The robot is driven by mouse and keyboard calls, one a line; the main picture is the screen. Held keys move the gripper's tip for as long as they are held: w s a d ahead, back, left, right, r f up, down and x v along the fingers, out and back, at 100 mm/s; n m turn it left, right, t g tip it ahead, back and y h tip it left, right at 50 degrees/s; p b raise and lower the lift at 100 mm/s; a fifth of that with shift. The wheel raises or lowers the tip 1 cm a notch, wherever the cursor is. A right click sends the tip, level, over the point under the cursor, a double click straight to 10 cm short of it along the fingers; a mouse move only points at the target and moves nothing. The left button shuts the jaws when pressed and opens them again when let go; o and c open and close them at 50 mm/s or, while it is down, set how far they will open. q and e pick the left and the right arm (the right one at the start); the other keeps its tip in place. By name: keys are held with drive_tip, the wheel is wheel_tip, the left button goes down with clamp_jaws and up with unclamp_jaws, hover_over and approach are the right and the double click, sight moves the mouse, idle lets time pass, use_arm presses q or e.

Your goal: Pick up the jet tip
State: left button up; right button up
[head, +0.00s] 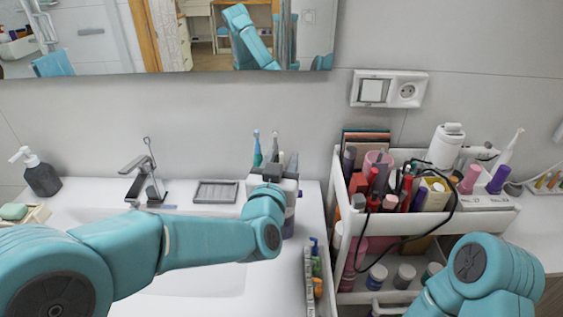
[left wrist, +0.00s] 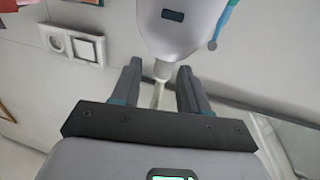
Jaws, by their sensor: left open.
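In the left wrist view the jet tip (left wrist: 158,94) is a thin, pale, translucent nozzle. It sticks out of the narrow neck of a rounded white body (left wrist: 182,30). My left gripper (left wrist: 158,86) is open, with one finger on each side of the tip and a gap visible on both sides. In the head view my left gripper (head: 274,172) is at the white holder behind the sink's right side, and the tip itself cannot be made out there. My right arm enters at lower right, but its gripper is out of view.
Blue-green brush heads (head: 257,150) stand close behind my left gripper. A white cart (head: 480,219) packed with cosmetics, with a black cable, stands to the right. The faucet (head: 146,175) and a soap dispenser (head: 40,174) are at left. A mirror hangs above.

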use_arm(q)
drive_tip(key=shift+w+f, duration=0.1)
clamp_jaws()
